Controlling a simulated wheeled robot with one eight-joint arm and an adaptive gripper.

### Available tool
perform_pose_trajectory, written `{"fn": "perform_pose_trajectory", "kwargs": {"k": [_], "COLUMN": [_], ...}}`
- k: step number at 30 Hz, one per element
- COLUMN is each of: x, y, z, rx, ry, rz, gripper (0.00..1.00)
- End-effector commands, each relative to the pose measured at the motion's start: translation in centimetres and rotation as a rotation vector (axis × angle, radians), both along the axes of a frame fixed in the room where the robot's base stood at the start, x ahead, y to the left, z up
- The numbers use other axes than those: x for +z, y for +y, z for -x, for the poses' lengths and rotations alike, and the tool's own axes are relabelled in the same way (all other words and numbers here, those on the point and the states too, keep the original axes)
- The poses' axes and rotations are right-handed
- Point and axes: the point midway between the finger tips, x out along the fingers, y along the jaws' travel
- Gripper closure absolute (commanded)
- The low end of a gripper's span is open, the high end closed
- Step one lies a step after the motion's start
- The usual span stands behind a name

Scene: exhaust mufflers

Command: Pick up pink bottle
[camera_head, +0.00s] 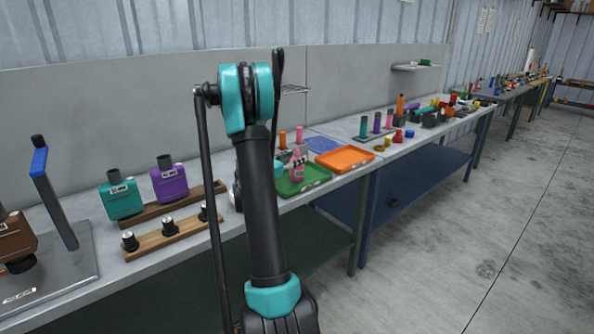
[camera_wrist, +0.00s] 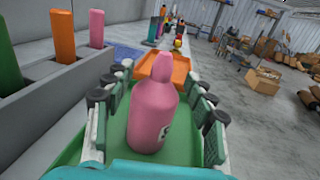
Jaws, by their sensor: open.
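The pink bottle (camera_wrist: 152,112) stands upright on the green tray (camera_wrist: 72,157) in the wrist view, with its narrow neck up and a small label on its right side. My gripper (camera_wrist: 157,108) is open, with one finger on each side of the bottle; I see some green between the bottle and the fingers, so they look apart from it. In the head view the pink bottle (camera_head: 297,168) shows small above the green tray (camera_head: 318,182), just right of my dark arm. My gripper is mostly hidden behind the arm there; a light part of it shows beside the bottle.
An orange tray (camera_head: 345,158) lies just beyond the green one. Behind the tray, a grey holder (camera_wrist: 45,100) carries green, orange and pink upright pieces. Teal (camera_head: 122,196) and purple (camera_head: 170,180) flasks stand to the left.

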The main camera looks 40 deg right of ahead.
Motion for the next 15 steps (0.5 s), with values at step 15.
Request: {"fn": "perform_pose_trajectory", "kwargs": {"k": [15], "x": [0.05], "y": [-1.65], "z": [-0.41], "rx": [0.0], "ry": [0.0], "rz": [0.0], "gripper": [0.65]}}
